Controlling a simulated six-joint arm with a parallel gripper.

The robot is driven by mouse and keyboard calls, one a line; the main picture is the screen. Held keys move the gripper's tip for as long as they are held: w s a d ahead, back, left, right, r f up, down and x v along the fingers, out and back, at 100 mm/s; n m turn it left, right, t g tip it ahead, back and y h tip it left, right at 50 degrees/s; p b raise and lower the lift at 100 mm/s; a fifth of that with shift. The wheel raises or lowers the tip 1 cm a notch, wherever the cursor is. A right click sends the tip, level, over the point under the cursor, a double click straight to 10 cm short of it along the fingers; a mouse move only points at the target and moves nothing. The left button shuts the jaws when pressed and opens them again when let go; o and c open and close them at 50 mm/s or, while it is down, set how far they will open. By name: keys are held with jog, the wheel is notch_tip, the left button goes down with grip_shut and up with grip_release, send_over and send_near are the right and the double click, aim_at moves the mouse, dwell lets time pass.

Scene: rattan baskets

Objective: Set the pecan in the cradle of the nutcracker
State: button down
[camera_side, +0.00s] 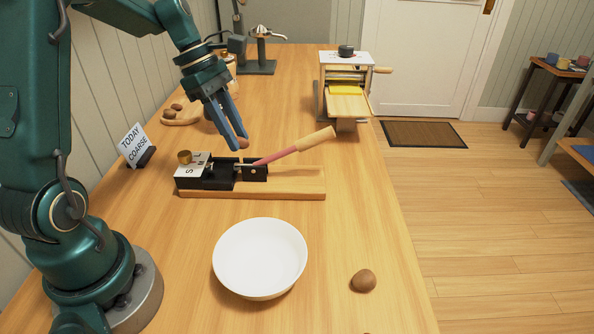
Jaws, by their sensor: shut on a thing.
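My gripper (239,143) is shut on the pecan (243,143), a small brown nut that shows only partly between the blue fingertips. It points down and holds the pecan above the nutcracker. The nutcracker (254,172) has a black metal body on a wooden board (290,193) and a red lever with a wooden handle slanting up to the right. The cradle seems to lie in the black body, below the fingertips; its inside is hard to make out. From this one view I cannot tell the exact height of the pecan over it.
A white bowl (260,258) and a loose brown nut (363,281) are in front. A "TODAY COARSE" sign (135,145), a wooden dish (184,120) with nuts, and a roller machine (346,85) stand farther back.

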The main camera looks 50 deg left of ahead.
jog(key=shift+n+t, duration=0.4)
jog(key=shift+n, duration=0.5)
jog(key=a, duration=0.1)
jog(key=s+a, duration=0.1)
jog(key=a, duration=0.1)
jog(key=s+a, duration=0.1)
jog(key=a, duration=0.1)
jog(key=shift+s+a+r, duration=0.1)
jog(key=shift+r, duration=0.05)
send_over(225, 174)
jog(key=a, duration=0.1)
jog(key=shift+s+f, duration=0.25)
jog(key=shift+f, duration=1.2)
jog(key=shift+s+f, duration=0.2)
jog(key=shift+f, duration=1.25)
jog(key=shift+f, duration=1.3)
jog(key=c, duration=0.6)
grip_release()
jog(key=shift+a, duration=0.1)
